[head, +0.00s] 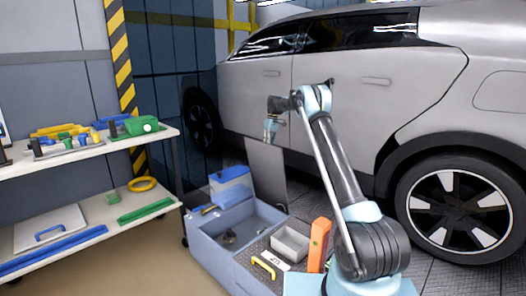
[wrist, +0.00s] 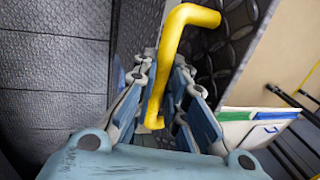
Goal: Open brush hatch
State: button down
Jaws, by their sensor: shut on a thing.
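The brush hatch (head: 266,172) is a grey panel standing nearly upright at the back of the blue-grey cart (head: 222,262). The compartment in front of it is uncovered, with small dark things inside. My gripper (head: 271,129) is at the panel's top edge. In the wrist view, my gripper (wrist: 160,98) is shut on a yellow handle (wrist: 172,48), with the bar between its fingers. A dark patterned plate (wrist: 218,45) lies beside the handle. The handle is hidden in the head view.
A second yellow handle (head: 263,268) sits on the cart's patterned top, near a grey tray (head: 290,244) and an orange device (head: 319,245). A blue-and-white box (head: 230,181) stands at the cart's back left. A silver car (head: 350,90) is close behind; shelves (head: 85,150) stand left.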

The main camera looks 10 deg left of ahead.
jog(key=shift+w+d+g+y, duration=0.2)
jog(key=shift+w+d, duration=0.25)
jog(key=shift+w, duration=0.3)
jog(key=shift+w+d+g+y, duration=0.1)
jog(key=shift+w+d+g, duration=0.1)
jog(key=shift+w+d, duration=0.4)
jog(key=shift+w+a, duration=0.15)
jog(key=shift+a, duration=0.1)
jog(key=c, duration=1.6)
grip_release()
jog(key=shift+d, duration=0.15)
jog(key=shift+r, duration=0.1)
jog(key=v, duration=0.7)
jog(key=shift+w, duration=0.15)
jog(key=shift+d+r, duration=0.1)
